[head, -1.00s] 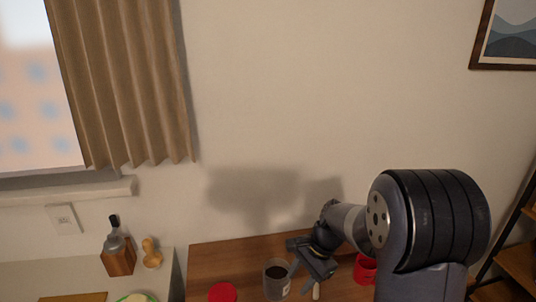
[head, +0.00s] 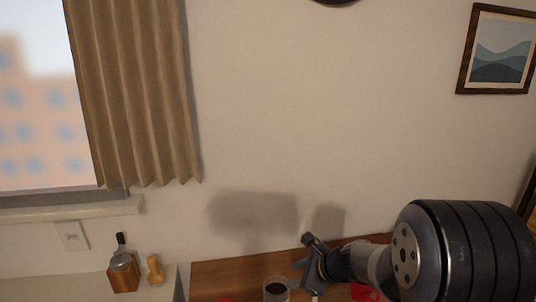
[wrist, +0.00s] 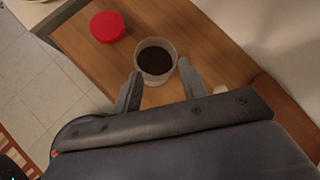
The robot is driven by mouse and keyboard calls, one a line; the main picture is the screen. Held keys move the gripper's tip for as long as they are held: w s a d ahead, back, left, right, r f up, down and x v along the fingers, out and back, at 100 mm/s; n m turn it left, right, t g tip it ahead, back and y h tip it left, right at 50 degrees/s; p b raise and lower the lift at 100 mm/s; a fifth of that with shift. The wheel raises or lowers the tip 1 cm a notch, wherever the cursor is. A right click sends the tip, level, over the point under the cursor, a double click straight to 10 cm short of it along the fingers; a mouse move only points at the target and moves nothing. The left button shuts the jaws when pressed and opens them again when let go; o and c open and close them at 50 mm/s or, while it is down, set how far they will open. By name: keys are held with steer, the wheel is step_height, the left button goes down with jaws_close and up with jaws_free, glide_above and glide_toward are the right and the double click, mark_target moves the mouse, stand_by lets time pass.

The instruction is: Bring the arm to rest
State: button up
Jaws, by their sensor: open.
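My gripper (head: 308,276) is at the bottom of the head view, over the wooden table and just right of a clear cup with dark contents (head: 276,289). In the wrist view, my gripper (wrist: 160,74) has its two fingers spread apart with nothing held between them. The cup (wrist: 156,68) appears just beyond the fingertips. Whether the fingers touch it I cannot tell. My arm extends to the lower right of the head view.
A red lid (wrist: 107,27) lies on the wooden table (wrist: 215,45), left of the cup. A red object (head: 364,291) shows beside my arm. A wooden block with a bottle (head: 123,274) and a small wooden item (head: 155,270) stand left. The wall (head: 320,120) is behind.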

steer(key=w+d+r+m+t+h+p, duration=0.1)
steer(key=d+m+t+h, duration=0.2)
steer(key=d+m+t, duration=0.3)
steer(key=shift+d+r+t, duration=0.2)
steer(key=shift+d+t, duration=0.1)
steer(key=shift+d, duration=0.4)
stand_by(0.6)
steer(key=shift+a, duration=0.15)
